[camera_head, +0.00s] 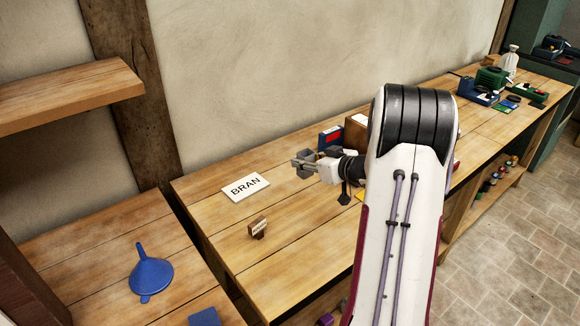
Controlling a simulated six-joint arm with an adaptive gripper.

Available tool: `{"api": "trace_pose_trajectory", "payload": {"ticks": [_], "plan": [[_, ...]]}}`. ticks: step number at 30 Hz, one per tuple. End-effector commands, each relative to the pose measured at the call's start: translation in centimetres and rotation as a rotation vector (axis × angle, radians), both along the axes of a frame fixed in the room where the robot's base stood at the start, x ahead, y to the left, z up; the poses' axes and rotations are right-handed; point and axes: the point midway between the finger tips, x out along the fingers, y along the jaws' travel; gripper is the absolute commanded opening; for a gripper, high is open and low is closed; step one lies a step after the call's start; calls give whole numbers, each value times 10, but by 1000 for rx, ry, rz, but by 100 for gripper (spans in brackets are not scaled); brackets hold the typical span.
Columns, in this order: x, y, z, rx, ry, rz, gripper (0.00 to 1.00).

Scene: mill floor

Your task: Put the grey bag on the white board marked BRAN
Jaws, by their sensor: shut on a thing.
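The white board marked BRAN (246,187) lies flat on the wooden workbench, left of my gripper. My gripper (301,164) is above the bench, to the right of the board and apart from it. It is shut on a small grey thing, the grey bag (307,156), which shows only in part between and behind the fingers. The bag's full shape is too small and too covered to make out.
A small brown stamp-like block (258,227) stands in front of the board. A blue funnel (151,275) lies on the lower left bench. A blue-and-red box (330,138) and a brown box (356,131) stand behind my gripper. A wooden shelf (70,95) juts out at upper left.

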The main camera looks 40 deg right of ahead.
Motion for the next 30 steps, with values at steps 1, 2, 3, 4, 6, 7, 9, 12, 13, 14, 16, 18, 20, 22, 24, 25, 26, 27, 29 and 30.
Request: {"api": "trace_pose_trajectory", "payload": {"ticks": [1, 2, 3, 4, 6, 7, 9, 12, 13, 14, 16, 18, 20, 22, 24, 25, 26, 27, 29, 30], "plan": [[2, 3, 0, 0, -1, 4, 6], [3, 4, 0, 0, 0, 8, 6], [5, 7, 0, 1, 0, 13, 6], [6, 10, -1, 1, 0, 18, 6], [12, 19, -2, 2, 1, 33, 6], [15, 23, -2, 2, 1, 41, 6], [23, 36, -3, 3, 2, 63, 6], [38, 56, -3, 4, -3, 95, 6], [43, 61, -2, 4, -5, 102, 6], [49, 67, -2, 4, -7, 110, 6], [62, 80, 0, 2, -12, 123, 6], [75, 93, 1, 1, -14, 133, 6], [87, 103, 2, 1, -18, 136, 6], [100, 114, 3, -1, -20, 137, 6], [113, 125, 4, -1, -22, 135, 6], [119, 129, 5, -2, -23, 132, 6], [124, 133, 6, -2, -24, 130, 6], [130, 137, 7, -3, -24, 123, 6], [140, 143, 9, -2, -25, 112, 6], [146, 144, 10, -2, -25, 98, 6]]}}
